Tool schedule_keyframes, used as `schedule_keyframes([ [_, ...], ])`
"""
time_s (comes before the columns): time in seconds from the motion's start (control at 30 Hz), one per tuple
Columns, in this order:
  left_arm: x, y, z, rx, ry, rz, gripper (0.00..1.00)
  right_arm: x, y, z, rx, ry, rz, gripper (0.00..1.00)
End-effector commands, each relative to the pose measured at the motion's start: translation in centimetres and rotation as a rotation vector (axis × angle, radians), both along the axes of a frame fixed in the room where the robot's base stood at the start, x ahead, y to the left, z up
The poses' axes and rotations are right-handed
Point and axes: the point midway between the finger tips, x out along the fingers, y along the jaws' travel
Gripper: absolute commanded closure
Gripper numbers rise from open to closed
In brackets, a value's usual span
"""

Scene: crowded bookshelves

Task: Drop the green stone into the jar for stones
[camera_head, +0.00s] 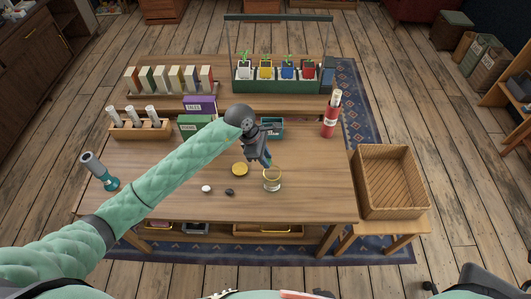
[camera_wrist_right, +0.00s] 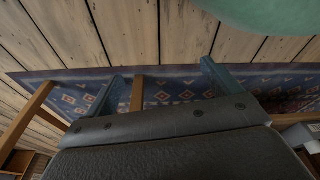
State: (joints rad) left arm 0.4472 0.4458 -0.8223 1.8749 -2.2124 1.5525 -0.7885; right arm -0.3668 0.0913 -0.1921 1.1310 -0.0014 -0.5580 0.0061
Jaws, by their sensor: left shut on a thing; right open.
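The glass jar (camera_head: 272,184) with a gold rim stands upright on the table, near the front. My left gripper (camera_head: 266,163) points down just above and behind the jar's rim, toward its left. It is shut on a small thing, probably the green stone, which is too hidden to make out. No green stone shows on the table. A white stone (camera_head: 206,188) and a dark stone (camera_head: 229,192) lie left of the jar. A round yellow lid (camera_head: 240,169) lies behind them. My right gripper (camera_wrist_right: 160,72) is open and empty above the rug in the right wrist view.
A teal box (camera_head: 271,134) stands behind my left gripper. A red bottle (camera_head: 330,119) stands at the back right of the table. A wicker basket (camera_head: 390,210) sits on a stool at the right. A rack of rolls (camera_head: 140,130) stands at the left. The table's right front is clear.

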Motion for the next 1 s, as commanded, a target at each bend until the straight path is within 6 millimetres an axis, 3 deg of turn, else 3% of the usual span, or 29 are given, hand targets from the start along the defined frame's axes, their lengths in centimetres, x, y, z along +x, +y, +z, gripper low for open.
schedule_keyframes([
  [0.37, 0.0, 0.0, -0.7, 0.0, 0.0, 0.0, 0.95, 0.2, -0.1, 0.2, -0.002, 0.004, -0.001, 0.1],
  [0.4, 0.0, 0.0, -0.7, 0.0, 0.0, 0.0, 0.68, 0.2, -0.1, 0.2, -0.002, 0.004, -0.001, 0.1],
  [0.5, 0.0, 0.0, -0.7, 0.0, 0.0, 0.0, 0.49, 0.2, -0.1, 0.2, -0.001, 0.003, -0.001, 0.1],
  [0.93, 0.1, 0.3, -0.2, 0.0, -0.002, 0.0, 0.49, 0.0, 0.1, -0.1, -0.001, 0.011, -0.002, 0.1],
  [1.0, 0.2, 0.5, 0.3, 0.0, -0.003, 0.0, 0.49, 0.3, 0.9, 0.8, 0.008, 0.012, -0.003, 0.1],
])
